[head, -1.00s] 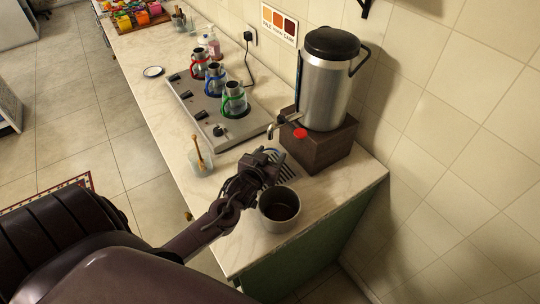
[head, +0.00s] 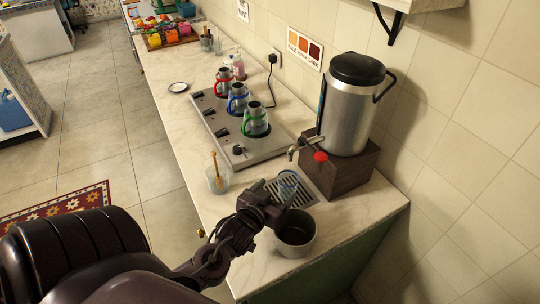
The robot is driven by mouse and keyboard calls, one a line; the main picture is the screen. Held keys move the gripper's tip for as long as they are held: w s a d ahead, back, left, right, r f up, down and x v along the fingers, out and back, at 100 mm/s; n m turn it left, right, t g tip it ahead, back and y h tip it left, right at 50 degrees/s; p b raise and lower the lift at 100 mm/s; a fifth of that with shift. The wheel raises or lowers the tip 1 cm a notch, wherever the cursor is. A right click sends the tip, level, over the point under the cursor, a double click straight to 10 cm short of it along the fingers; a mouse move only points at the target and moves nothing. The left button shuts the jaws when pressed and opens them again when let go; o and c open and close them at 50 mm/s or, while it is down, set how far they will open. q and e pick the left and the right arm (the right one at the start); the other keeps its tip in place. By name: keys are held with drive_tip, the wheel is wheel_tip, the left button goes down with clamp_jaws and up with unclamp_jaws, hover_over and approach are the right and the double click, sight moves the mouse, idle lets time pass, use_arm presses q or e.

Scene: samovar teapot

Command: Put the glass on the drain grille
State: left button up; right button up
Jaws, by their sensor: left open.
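A small clear glass (head: 287,184) with a bluish tint stands upright on the drain grille (head: 304,196), below the spout of the urn (head: 345,105). My left gripper (head: 271,199) is open, just in front of the glass, over the near-left part of the grille. Its fingers hide part of the grille and possibly the base of the glass. I cannot tell whether a finger touches the glass. My right gripper is not in view.
A grey pot (head: 296,240) stands close by my left gripper at the counter's near end. A glass with a wooden stick (head: 218,180) stands at left. The burner plate (head: 239,153) holds small pots with red, blue and green handles.

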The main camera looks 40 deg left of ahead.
use_arm(q)
drive_tip(key=shift+v, duration=1.5)
